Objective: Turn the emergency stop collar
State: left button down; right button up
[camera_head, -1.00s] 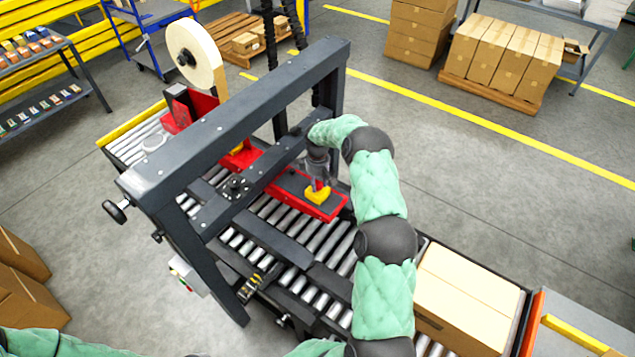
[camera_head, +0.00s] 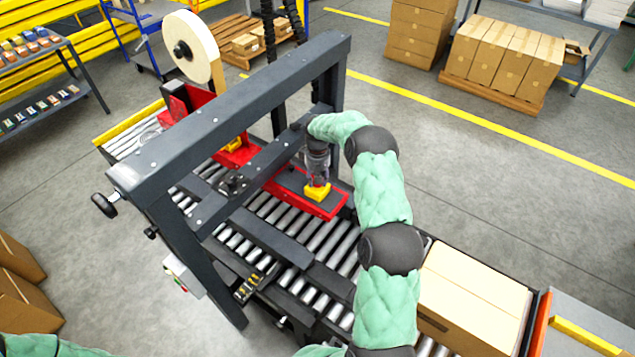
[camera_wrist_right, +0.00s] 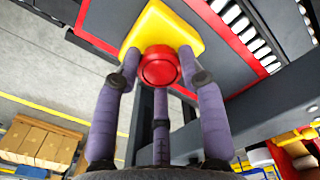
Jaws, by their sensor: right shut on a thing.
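The emergency stop shows in the right wrist view as a round red button (camera_wrist_right: 159,66) on a yellow housing (camera_wrist_right: 160,30). In the head view the yellow housing (camera_head: 317,191) sits on a black and red plate (camera_head: 300,190) above the rollers. My right gripper (camera_wrist_right: 160,75) has its purple-grey fingers closed around the red button; in the head view it (camera_head: 317,172) comes down onto the housing from above. The collar itself cannot be told apart from the button. Of my left arm only green sleeve parts show at the bottom edge; its gripper is out of view.
A dark gantry frame (camera_head: 235,110) spans the roller conveyor (camera_head: 285,225), close beside my right arm. A large carton (camera_head: 475,290) lies on the conveyor at right. A control box with buttons (camera_head: 183,275) hangs on the near side. Open floor lies beyond the machine.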

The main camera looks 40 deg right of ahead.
jog(key=shift+m+b, duration=0.8)
jog(key=shift+m, duration=1)
